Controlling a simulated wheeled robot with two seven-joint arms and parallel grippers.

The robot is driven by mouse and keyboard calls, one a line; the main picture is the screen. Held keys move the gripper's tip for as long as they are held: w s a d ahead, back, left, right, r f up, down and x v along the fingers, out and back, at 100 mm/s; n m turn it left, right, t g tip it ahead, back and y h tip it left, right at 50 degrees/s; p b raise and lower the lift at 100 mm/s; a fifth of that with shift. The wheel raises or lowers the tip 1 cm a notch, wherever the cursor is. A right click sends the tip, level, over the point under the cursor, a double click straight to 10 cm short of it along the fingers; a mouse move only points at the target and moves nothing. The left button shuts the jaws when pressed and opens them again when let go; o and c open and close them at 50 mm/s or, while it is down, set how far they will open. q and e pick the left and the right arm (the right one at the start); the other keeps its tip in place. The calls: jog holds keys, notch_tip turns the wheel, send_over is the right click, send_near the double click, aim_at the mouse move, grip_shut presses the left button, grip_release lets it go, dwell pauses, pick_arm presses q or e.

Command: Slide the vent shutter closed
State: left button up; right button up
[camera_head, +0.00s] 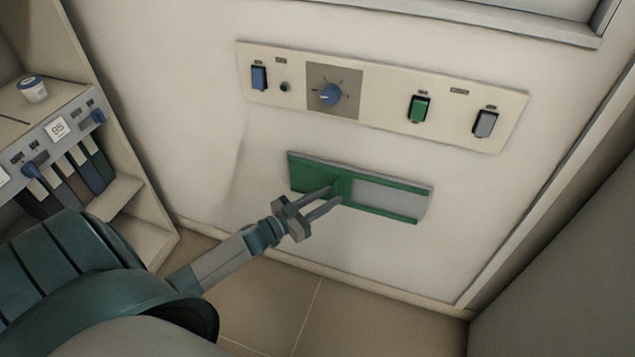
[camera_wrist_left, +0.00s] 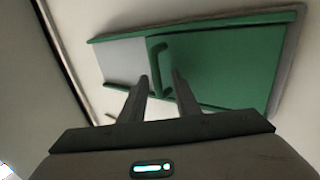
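The vent (camera_head: 392,216) is a low panel on the white wall with green rails along its top and bottom edges. Its green shutter (camera_head: 310,175) covers the left part in the head view, and a grey area (camera_head: 388,194) shows on the right. The shutter has a green upright handle (camera_wrist_left: 158,62) near its edge by the grey area. My left gripper (camera_head: 335,194) is open, with its fingertips at the handle. In the left wrist view the two fingers (camera_wrist_left: 160,80) are apart, with the handle's lower end between them; contact cannot be told. My right gripper is not in view.
Above the vent is a control panel (camera_head: 390,125) with a blue knob (camera_head: 330,95) and blue, green and grey switches. A grey surface (camera_head: 570,260) is at the right. The floor below is clear.

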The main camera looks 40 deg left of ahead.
pick_arm(q)
jog(key=shift+s, duration=0.1)
